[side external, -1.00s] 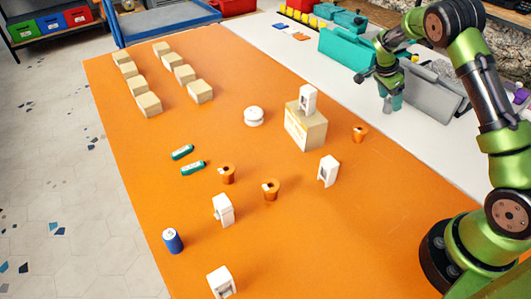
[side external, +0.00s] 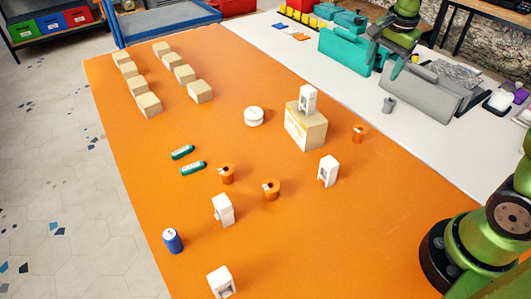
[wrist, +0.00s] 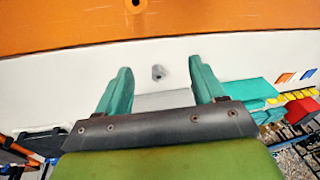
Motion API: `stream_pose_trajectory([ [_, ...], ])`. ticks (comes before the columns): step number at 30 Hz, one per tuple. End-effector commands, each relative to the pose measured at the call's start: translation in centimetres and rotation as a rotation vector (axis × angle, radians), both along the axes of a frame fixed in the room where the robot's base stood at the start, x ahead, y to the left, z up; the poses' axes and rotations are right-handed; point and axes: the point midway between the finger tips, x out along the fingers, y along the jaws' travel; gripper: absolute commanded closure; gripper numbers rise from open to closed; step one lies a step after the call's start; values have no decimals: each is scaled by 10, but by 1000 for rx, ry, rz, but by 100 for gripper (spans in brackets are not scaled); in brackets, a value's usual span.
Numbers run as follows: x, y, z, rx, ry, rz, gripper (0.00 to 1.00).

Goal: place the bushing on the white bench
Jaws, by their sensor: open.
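The bushing is a small grey cylinder (side external: 388,104) standing on the white bench (side external: 420,135). My gripper (side external: 388,64) is above and behind the bushing in the side view, clear of it. In the wrist view, the two teal fingers of my gripper (wrist: 160,80) are spread wide apart with nothing between them. The bushing (wrist: 158,72) shows beyond the fingers, on the bench (wrist: 75,75), with its hole facing the camera.
A grey bin (side external: 422,92) and a teal bin (side external: 350,50) stand on the bench close to the bushing. The orange table (side external: 130,120) alongside holds tan boxes, white and orange parts, green cylinders and a blue can (side external: 172,240).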

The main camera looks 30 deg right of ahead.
Motion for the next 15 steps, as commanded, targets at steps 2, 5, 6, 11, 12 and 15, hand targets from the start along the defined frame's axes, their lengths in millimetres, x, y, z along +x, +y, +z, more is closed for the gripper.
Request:
stream_pose_trajectory([
  [2,-22,33,21,29,-75,155,31],
  [5,-50,71,39,36,-163,357,31],
  [6,-63,85,44,29,-198,437,31],
  [11,-113,133,52,-35,-326,730,31],
  [12,-124,141,52,-57,-352,790,31],
  [15,-145,157,48,-110,-400,910,31],
])
